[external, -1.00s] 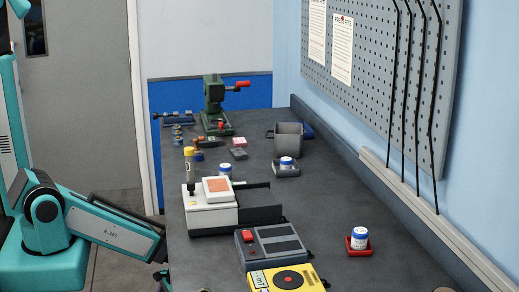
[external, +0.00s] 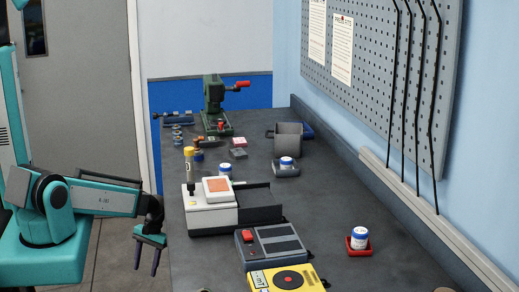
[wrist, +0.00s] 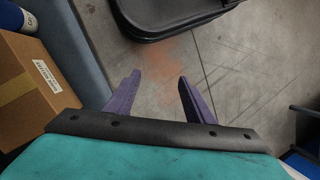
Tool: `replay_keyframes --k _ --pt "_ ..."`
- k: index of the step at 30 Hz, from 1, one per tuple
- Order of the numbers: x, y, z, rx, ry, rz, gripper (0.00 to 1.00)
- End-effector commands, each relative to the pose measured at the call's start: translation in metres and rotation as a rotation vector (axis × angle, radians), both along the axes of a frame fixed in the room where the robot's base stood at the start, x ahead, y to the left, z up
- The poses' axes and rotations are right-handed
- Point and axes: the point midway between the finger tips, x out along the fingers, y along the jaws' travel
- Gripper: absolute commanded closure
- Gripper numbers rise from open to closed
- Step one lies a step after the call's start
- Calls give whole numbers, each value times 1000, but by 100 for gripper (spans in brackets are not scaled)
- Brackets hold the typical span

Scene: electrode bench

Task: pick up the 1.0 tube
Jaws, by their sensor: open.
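No label reading 1.0 is legible in either view, so I cannot tell which thing is the 1.0 tube. A dark blue cylinder with a white band (wrist: 14,22) is partly visible at the top left corner of the wrist view. In the external view a yellow-topped upright piece (external: 189,160) stands at the white device. My gripper (external: 146,270) hangs fingers-down off the bench's left edge, empty. Its two purple fingers (wrist: 158,78) are apart over bare floor in the wrist view.
The dark bench (external: 330,215) holds a white device (external: 208,216), a grey unit (external: 272,250), a yellow unit (external: 285,280) and a white jar in a red tray (external: 359,239). A cardboard box (wrist: 35,90) and a black object (wrist: 185,15) show in the wrist view.

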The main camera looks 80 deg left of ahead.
Motion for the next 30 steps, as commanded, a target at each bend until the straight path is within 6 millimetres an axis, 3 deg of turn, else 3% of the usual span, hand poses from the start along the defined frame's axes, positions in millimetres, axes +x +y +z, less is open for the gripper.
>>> replay_keyframes --k 1,8,18,24,30 --pt "1 7 17 -2 -24 62 51" --pt "7 35 73 -28 -134 342 51" --pt "7 86 176 -89 -318 750 51" --pt "1 115 236 -129 -419 942 51" --pt "2 131 285 -206 -511 1098 51"
